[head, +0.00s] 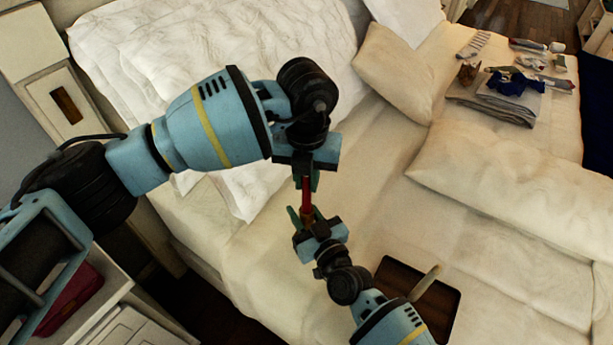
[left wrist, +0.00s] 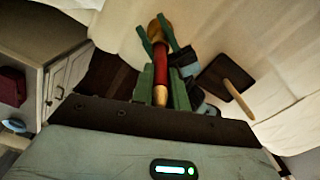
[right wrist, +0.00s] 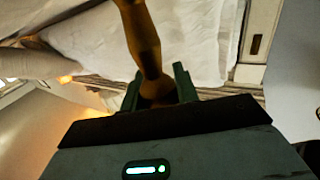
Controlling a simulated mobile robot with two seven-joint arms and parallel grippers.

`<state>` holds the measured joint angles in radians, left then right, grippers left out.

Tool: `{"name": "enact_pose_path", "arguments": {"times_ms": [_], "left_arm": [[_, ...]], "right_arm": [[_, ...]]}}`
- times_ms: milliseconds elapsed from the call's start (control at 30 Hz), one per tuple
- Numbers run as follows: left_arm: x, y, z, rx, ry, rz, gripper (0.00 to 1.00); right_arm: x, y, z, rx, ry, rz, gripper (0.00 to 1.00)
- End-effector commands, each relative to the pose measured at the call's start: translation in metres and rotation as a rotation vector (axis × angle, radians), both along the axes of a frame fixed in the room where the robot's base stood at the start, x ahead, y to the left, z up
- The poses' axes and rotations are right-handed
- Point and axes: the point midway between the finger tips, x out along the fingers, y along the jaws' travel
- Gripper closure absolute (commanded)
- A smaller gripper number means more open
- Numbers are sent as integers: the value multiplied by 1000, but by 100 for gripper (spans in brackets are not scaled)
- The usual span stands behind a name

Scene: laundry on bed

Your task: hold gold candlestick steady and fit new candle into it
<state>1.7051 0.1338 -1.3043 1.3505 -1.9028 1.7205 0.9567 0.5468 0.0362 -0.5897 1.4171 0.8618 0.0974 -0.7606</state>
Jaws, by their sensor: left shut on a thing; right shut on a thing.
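The red candle (head: 306,191) is upright between my two grippers. My left gripper (head: 306,180) is shut on its upper part from above. In the left wrist view the candle (left wrist: 160,62) has a gold near end, and its far end meets the candlestick's cup (left wrist: 156,32). I cannot tell how deep it sits. My right gripper (head: 307,214) is shut on the gold candlestick below, and the fingers hide much of it in the head view. In the right wrist view the candlestick (right wrist: 147,50) rises dimly from between the fingers.
A dark brown tray (head: 445,303) lies on the bed at lower right, with a cream stick (head: 425,283) at it. White pillows (head: 395,75) and a rumpled duvet (head: 200,40) lie behind. Folded grey cloth (head: 500,110) and small items are at far right.

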Motion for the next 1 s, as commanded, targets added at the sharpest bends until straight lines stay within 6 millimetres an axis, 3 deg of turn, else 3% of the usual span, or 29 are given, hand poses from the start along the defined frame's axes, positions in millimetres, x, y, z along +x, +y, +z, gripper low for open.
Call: {"name": "enact_pose_path", "arguments": {"times_ms": [367,400,533,833,1000], "left_arm": [[0,0,-4,0,-1,0,100],[0,0,-4,0,-2,0,81],[0,0,-4,0,-1,0,64],[1,0,-3,0,-2,0,63],[1,0,11,-2,-4,0,63]], "right_arm": [[0,0,0,0,0,0,98],[0,0,0,0,0,0,98],[0,0,0,0,0,0,98],[0,0,0,0,0,0,98],[0,0,0,0,0,0,98]]}}
